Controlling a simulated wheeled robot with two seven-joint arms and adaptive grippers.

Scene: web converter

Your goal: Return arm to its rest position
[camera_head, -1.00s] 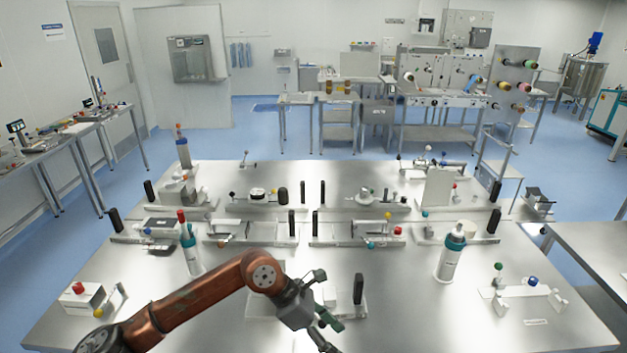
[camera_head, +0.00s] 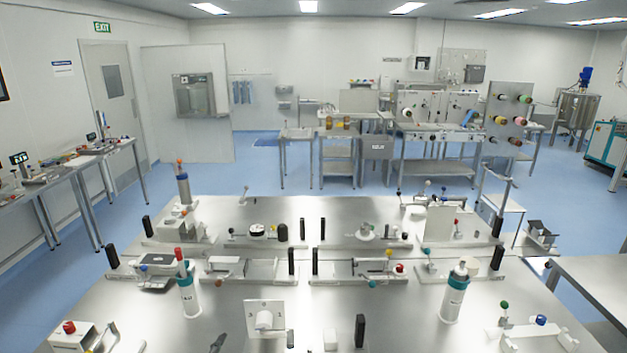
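Only a small dark grey piece (camera_head: 218,342), which looks like the tip of my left gripper, shows at the bottom edge left of centre. The rest of that gripper and its arm is out of the picture, so whether it is open or shut cannot be seen. It is apart from the white square plate with a round knob (camera_head: 264,319) to its right. My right gripper is not in view.
The steel table (camera_head: 420,290) carries several fixtures with black posts. A white and teal bottle with a red top (camera_head: 188,290) stands left, and another bottle (camera_head: 454,295) stands right. A white block with a red button (camera_head: 73,338) is at the front left.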

